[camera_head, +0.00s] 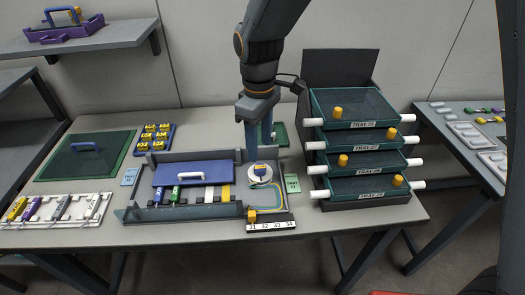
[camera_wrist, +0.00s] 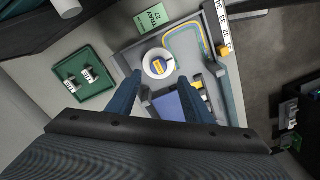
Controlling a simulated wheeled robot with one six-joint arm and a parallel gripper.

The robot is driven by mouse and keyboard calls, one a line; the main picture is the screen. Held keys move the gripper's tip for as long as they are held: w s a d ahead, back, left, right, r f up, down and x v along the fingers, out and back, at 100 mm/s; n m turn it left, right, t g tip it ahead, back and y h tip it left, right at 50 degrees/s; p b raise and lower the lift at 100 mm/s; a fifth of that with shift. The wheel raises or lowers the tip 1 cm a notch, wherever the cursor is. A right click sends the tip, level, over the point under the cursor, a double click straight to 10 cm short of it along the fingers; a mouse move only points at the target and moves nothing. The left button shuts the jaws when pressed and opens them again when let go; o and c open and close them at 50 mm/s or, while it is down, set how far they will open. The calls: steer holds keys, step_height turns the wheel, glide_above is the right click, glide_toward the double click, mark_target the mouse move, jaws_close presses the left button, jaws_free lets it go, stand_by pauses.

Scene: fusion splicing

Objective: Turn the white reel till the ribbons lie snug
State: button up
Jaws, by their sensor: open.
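The white reel (camera_head: 259,171) sits at the right end of a grey tray (camera_head: 195,213) on the table. In the wrist view the reel (camera_wrist: 158,63) lies just beyond my fingertips. Blue, yellow and green ribbons (camera_head: 277,200) curve away from the reel; in the wrist view the ribbons (camera_wrist: 184,36) arch beside it with a visible gap. My gripper (camera_head: 260,146) points down above the reel, its fingers apart and empty. In the wrist view my gripper (camera_wrist: 159,77) has a finger on each side.
A blue panel (camera_head: 194,172) with a white handle covers part of the grey tray. A stack of green trays (camera_head: 354,146) with white side knobs stands close on the right. A numbered strip (camera_head: 270,226) lies in front. A green tray (camera_wrist: 82,80) with two small parts sits behind.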

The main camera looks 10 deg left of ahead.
mark_target(260, 167)
steer(key=shift+w+f, duration=0.2)
steer(key=shift+f, duration=0.05)
step_height(260, 167, down, 7)
steer(key=shift+f+p, duration=0.15)
steer(key=shift+p, duration=0.55)
steer(key=c, duration=1.1)
